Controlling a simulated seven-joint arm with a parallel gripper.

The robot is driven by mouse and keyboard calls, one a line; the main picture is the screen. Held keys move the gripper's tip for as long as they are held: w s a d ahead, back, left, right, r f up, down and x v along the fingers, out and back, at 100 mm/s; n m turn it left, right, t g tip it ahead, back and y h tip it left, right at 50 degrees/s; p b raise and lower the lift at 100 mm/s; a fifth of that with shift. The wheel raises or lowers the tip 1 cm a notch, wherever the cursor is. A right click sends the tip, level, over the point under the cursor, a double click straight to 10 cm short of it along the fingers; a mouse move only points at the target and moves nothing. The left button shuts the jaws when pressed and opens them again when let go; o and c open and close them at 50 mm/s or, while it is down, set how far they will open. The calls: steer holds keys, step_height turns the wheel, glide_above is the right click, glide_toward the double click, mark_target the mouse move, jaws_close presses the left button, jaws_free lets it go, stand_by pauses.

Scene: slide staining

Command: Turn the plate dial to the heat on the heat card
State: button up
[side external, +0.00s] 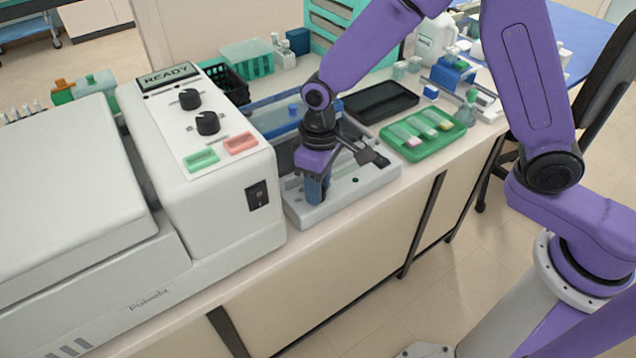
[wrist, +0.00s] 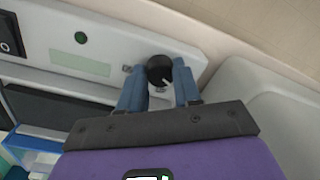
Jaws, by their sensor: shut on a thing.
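The plate dial is a round black knob (wrist: 160,68) with a white pointer mark, on the light grey front panel of the hot plate (wrist: 215,40). In the wrist view the mark points toward the lower right. My gripper (wrist: 159,84) has its two blue fingers on either side of the dial, shut on it. In the side view my gripper (side external: 317,188) points down at the near left end of the hot plate (side external: 347,196) and hides the dial. I cannot make out a heat card or any scale numbers around the dial.
The panel has a green light (wrist: 81,37), a pale green label (wrist: 80,62) and a black switch (wrist: 8,40). A white stainer (side external: 155,150) with a READY display stands close on the left. A green slide tray (side external: 452,126) and a black tray (side external: 384,101) lie to the right.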

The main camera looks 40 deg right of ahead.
steer(key=m, duration=0.7)
steer(key=shift+m+t, duration=0.3)
steer(key=shift+m, duration=0.1)
steer(key=m, duration=0.3)
steer(key=shift+m, duration=2.3)
